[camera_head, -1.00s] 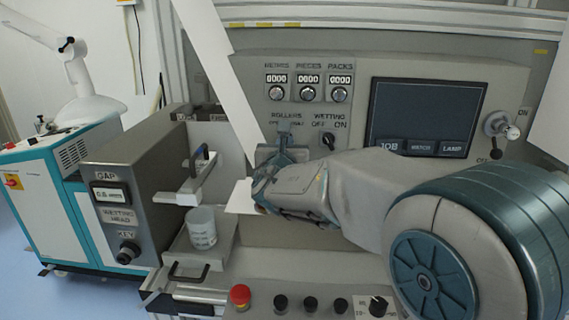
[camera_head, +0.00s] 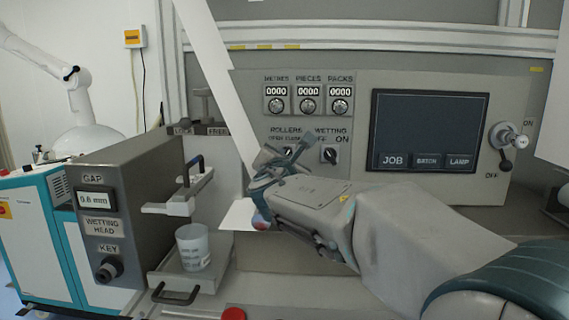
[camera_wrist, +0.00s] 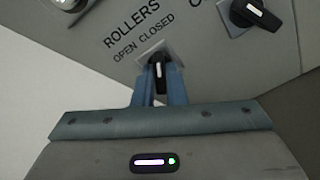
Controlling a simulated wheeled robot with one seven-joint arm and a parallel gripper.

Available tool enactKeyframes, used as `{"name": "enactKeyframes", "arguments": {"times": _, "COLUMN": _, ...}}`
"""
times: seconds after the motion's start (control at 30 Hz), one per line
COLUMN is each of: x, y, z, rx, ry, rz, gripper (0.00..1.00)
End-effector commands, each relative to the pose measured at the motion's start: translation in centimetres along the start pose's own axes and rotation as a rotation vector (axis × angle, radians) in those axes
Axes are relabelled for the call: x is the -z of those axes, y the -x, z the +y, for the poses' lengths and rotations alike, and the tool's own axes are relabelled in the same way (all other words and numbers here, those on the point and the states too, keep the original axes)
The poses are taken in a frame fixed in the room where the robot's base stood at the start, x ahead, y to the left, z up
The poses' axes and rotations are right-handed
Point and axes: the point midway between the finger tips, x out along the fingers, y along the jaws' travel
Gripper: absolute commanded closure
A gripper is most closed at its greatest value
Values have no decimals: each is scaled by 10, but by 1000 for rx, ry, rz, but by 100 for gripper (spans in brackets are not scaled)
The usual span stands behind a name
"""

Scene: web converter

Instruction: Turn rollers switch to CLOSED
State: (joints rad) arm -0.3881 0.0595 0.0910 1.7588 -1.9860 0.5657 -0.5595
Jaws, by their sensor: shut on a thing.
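The rollers switch is a small black knob with a white mark (camera_wrist: 158,74), below its ROLLERS, OPEN and CLOSED lettering. My gripper (camera_wrist: 158,92) is shut on this knob, one blue finger on each side. In the wrist view the mark stands nearly upright, roughly in line with the word CLOSED. Part of the knob is hidden between the fingers. In the head view my gripper (camera_head: 294,153) is at the control panel, with its fingers tilted, and largely covers the switch.
The wetting switch (camera_head: 329,155) is close to the right of my gripper; it also shows in the wrist view (camera_wrist: 254,13). Counters and a dark screen (camera_head: 428,125) are on the panel. A white cup (camera_head: 193,248) and the wetting head box (camera_head: 110,215) stand left.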

Motion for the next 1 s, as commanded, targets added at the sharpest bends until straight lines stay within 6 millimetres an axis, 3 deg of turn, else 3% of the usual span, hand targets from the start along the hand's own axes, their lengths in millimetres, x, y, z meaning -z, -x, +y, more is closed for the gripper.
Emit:
{"name": "enactKeyframes", "arguments": {"times": 0.33, "x": 1, "y": 0, "z": 0, "rx": -1, "ry": -4, "rz": 3, "gripper": 100}}
{"name": "enactKeyframes", "arguments": {"times": 0.4, "x": 1, "y": 0, "z": 0, "rx": -1, "ry": -4, "rz": 3, "gripper": 72}}
{"name": "enactKeyframes", "arguments": {"times": 0.43, "x": 1, "y": 0, "z": 0, "rx": -1, "ry": -4, "rz": 3, "gripper": 67}}
{"name": "enactKeyframes", "arguments": {"times": 0.77, "x": 0, "y": 2, "z": 0, "rx": 0, "ry": -3, "rz": 0, "gripper": 67}}
{"name": "enactKeyframes", "arguments": {"times": 1.0, "x": 0, "y": 33, "z": 0, "rx": -1, "ry": -3, "rz": 0, "gripper": 67}}
